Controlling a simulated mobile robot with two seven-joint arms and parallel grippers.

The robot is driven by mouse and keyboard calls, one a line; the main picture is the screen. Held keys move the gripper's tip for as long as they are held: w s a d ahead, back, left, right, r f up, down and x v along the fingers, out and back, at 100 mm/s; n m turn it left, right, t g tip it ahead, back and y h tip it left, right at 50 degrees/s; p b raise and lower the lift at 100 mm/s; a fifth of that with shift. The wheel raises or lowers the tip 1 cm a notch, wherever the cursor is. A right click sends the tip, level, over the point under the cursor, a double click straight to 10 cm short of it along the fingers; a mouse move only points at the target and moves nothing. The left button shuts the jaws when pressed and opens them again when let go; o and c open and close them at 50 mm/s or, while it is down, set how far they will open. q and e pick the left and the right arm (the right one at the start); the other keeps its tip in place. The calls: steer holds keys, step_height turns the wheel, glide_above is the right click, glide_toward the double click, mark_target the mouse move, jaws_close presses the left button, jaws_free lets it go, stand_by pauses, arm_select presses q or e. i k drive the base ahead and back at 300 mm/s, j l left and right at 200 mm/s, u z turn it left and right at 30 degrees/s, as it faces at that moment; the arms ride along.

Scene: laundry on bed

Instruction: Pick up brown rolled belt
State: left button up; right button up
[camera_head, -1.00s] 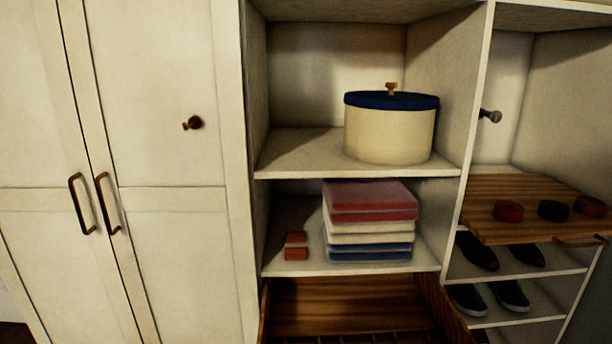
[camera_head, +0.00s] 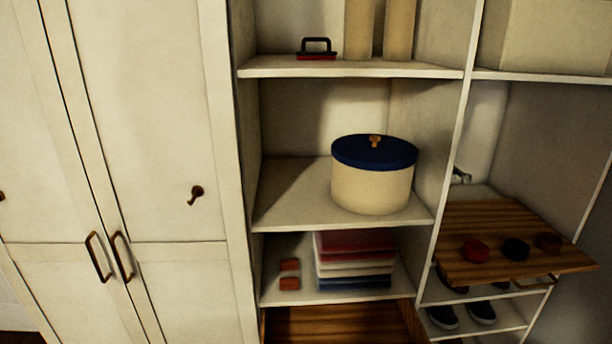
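Several rolled belts sit on the pulled-out wooden tray (camera_head: 500,222) at the right. From left to right they are a red roll (camera_head: 475,251), a black roll (camera_head: 516,249) and a brown roll (camera_head: 548,243). The brown roll is near the tray's right side, with clear wood around it. Neither of my grippers is in view.
Shoes (camera_head: 481,311) stand on shelves below the tray. A cream round box with a blue lid (camera_head: 374,175) and folded cloths (camera_head: 355,260) fill the middle shelves. An open wooden drawer (camera_head: 340,326) is below them. Closed cabinet doors (camera_head: 160,120) stand at left.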

mark_target(548, 242)
steer(key=k+z, duration=0.15)
steer(key=z, duration=1.3)
steer(key=u, duration=0.3)
steer(key=i+l+u, duration=0.25)
steer(key=u, duration=0.25)
steer(key=i+l+u, duration=0.35)
steer(key=u, duration=0.15)
